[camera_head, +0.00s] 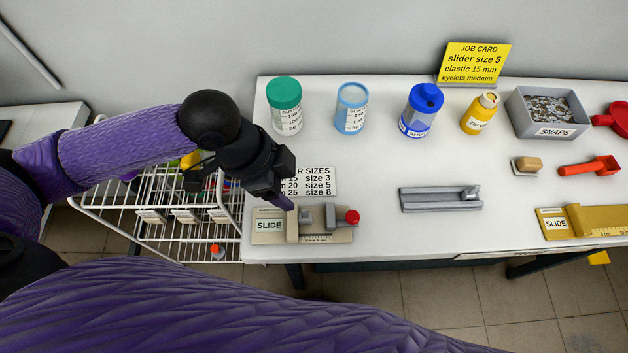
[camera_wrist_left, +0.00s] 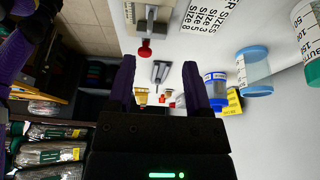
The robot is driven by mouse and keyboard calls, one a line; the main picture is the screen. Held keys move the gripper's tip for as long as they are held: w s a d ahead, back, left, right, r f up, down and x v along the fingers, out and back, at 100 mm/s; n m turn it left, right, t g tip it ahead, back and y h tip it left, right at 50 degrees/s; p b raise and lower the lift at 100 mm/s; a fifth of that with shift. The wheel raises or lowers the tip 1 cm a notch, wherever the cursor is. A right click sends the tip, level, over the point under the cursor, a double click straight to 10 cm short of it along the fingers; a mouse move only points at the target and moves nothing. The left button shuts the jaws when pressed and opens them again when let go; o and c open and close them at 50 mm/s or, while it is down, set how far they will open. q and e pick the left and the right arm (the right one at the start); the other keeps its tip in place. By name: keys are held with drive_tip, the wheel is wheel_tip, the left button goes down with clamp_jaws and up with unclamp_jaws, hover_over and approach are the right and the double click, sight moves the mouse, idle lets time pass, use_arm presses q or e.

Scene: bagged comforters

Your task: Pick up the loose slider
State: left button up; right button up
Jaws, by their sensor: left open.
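My left gripper (camera_head: 285,203) is over the front left of the white table, just above the left gauge marked SLIDE (camera_head: 268,240). In the left wrist view its two fingers (camera_wrist_left: 158,72) are apart, with nothing between them. The gauge has grey jaws and a red knob (camera_head: 352,216), which also shows in the left wrist view (camera_wrist_left: 145,48). A grey rail fixture (camera_head: 435,204) lies to the right, with a small grey piece (camera_head: 470,192) at its right end. I cannot tell which small piece is the loose slider. My right gripper is not in view.
A size card (camera_head: 313,180) lies behind the gauge. Jars (camera_head: 285,106) and a snaps bin (camera_head: 548,112) line the back, below a yellow job card (camera_head: 474,63) reading slider size 5. A wire rack (camera_head: 160,225) stands left. The table around the rail is clear.

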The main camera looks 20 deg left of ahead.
sight(303, 210)
use_arm(q)
drive_tip(key=b+x, duration=0.1)
drive_tip(key=x, duration=0.2)
drive_tip(key=s+b+x, duration=0.1)
drive_tip(key=b+x, duration=0.1)
drive_tip(key=x, duration=0.1)
drive_tip(key=b+x, duration=0.1)
drive_tip(key=x, duration=0.2)
drive_tip(key=shift+s+d+f, duration=0.1)
drive_tip(key=shift+d+f, duration=0.15)
drive_tip(key=shift+f, duration=0.05)
drive_tip(key=shift+d, duration=0.1)
drive_tip(key=c, duration=0.7)
clamp_jaws()
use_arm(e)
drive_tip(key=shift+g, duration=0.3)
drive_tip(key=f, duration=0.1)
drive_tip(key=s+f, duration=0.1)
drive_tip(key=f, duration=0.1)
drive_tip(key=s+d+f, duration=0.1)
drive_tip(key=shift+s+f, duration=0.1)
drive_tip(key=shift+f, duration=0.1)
